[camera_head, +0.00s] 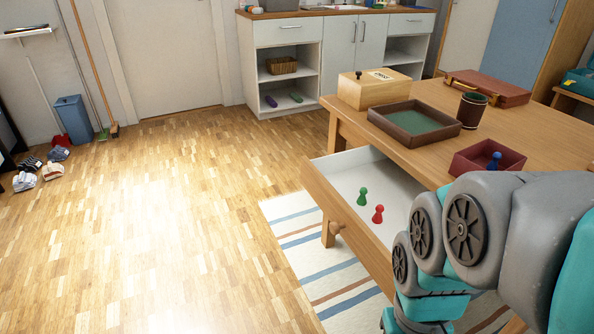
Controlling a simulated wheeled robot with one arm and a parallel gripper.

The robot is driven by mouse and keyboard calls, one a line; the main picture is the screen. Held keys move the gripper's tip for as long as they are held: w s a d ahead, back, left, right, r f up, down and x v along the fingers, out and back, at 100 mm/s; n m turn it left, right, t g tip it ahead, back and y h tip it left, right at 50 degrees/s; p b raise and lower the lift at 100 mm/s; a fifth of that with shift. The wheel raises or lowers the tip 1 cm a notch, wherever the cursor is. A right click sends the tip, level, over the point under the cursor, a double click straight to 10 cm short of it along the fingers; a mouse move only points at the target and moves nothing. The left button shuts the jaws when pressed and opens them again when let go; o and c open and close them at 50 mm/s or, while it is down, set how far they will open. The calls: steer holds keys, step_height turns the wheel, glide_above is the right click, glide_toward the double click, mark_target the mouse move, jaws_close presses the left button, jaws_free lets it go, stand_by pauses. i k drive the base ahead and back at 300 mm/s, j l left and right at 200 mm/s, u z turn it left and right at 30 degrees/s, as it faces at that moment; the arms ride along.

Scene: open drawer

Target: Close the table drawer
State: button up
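The table drawer (345,207) stands pulled out from the left side of the wooden table (520,118). Its inside is white, with a green pawn (362,197) and a red pawn (378,214) in it. A round wooden knob (337,228) sits on its front panel. My arm, grey and teal, covers the lower right and hides the near end of the drawer. My gripper is not visible; the arm runs down past the bottom edge of the view.
On the table are a wooden box (374,91), a green-lined tray (414,124), a dark cup (472,110), a brown case (487,88) and a red tray (470,163) with a blue pawn (494,160). A striped rug (325,268) lies below.

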mark_target(334, 182)
steer(key=i+u, duration=0.35)
steer(key=k+j+u, duration=0.2)
steer(key=k, duration=0.2)
steer(key=k+j+u, duration=0.2)
steer(key=k, duration=0.2)
